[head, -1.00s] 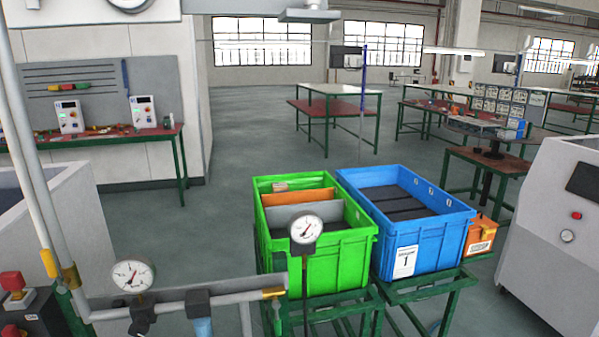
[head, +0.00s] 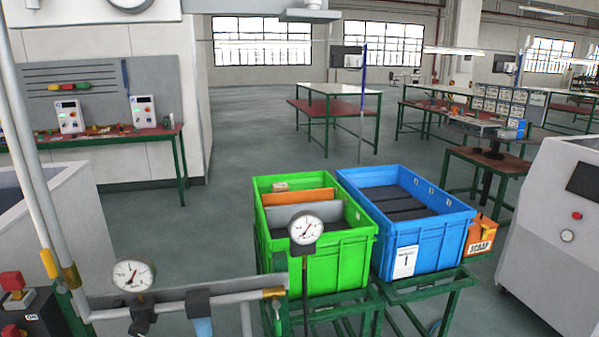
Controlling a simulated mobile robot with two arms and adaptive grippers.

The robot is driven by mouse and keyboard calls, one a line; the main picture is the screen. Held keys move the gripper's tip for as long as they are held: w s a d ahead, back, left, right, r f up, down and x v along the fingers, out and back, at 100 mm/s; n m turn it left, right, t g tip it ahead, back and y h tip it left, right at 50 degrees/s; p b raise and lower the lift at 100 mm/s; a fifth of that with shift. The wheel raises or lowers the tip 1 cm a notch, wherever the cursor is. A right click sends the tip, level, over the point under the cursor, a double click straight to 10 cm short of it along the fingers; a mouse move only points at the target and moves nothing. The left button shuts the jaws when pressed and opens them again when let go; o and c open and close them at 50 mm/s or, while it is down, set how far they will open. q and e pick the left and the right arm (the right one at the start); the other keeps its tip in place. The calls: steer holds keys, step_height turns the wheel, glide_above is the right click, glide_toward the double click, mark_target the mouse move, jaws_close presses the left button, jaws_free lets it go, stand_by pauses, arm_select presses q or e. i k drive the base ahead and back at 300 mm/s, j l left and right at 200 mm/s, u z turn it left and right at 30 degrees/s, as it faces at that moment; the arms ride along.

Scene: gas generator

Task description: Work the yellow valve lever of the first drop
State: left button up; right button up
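A grey pipe line (head: 235,297) runs along the bottom left in the head view. Round white gauges stand on it, one at the left (head: 132,275) and one in front of the green crate (head: 305,228). Black fittings hang below the pipe, one under the left gauge (head: 142,317) and one with a blue body (head: 201,316). Brass-yellow collars show at the pipe's right end (head: 274,292) and on the slanted pipe (head: 48,263). I cannot make out a yellow valve lever for certain. Neither of my grippers is in view.
A green crate (head: 331,273) and a blue crate (head: 429,257) stand on green frames behind the pipe. A red button box (head: 14,287) is at the lower left. A white machine (head: 553,230) stands right.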

mark_target(46, 255)
steer(key=u, duration=1.4)
steer(key=i+j+z, duration=0.1)
steer(key=j, duration=0.3)
steer(key=i+j+z, duration=0.1)
steer(key=j, duration=0.3)
